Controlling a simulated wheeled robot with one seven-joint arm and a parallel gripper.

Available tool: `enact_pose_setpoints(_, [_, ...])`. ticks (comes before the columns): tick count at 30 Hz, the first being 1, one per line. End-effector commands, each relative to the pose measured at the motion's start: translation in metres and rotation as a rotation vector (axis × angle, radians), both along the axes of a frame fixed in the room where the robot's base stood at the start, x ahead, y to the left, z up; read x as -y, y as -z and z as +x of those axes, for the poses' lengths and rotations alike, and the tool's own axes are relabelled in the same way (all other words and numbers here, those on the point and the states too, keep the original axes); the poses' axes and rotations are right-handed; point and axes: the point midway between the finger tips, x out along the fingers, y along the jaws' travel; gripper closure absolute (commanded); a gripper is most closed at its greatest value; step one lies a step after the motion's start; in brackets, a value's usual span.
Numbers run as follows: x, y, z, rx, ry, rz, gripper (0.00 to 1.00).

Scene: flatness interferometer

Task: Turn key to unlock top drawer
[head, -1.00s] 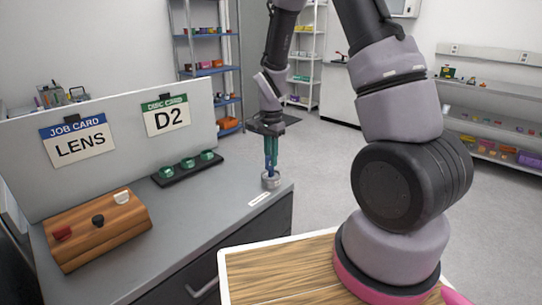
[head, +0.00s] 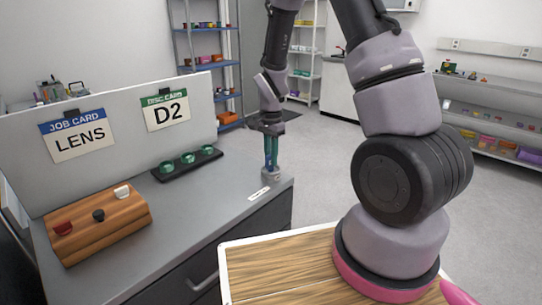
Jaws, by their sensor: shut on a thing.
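My gripper (head: 270,168) points straight down at the back right corner of the grey bench top (head: 190,215). Its green fingers are shut at a small round metal lock (head: 270,177) on the bench top. The key is hidden between the fingers, so its angle does not show. A small white label (head: 259,193) lies in front of the lock. The dark drawer front (head: 245,240) below the bench edge looks closed, and a metal handle (head: 203,284) shows lower down.
A wooden box (head: 100,235) with red, black and white knobs stands front left. A black rack (head: 187,165) holds green-topped pieces. A panel (head: 120,140) carries cards reading LENS and D2. A wood-topped surface (head: 275,270) lies at front centre.

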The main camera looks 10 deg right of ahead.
Motion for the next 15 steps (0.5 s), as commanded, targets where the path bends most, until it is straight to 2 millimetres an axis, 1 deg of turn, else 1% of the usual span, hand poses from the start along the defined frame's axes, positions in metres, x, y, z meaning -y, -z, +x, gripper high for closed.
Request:
enact_pose_setpoints(5, [-0.0002,-0.0001,-0.0002,0.0,0.012,0.0,1.0])
enact_pose_setpoints(11, [-0.0007,0.0,-0.0004,0.0,0.263,-0.001,1.0])
enact_pose_setpoints(15, [-0.0001,-0.0002,-0.0002,0.0,0.301,0.0,1.0])
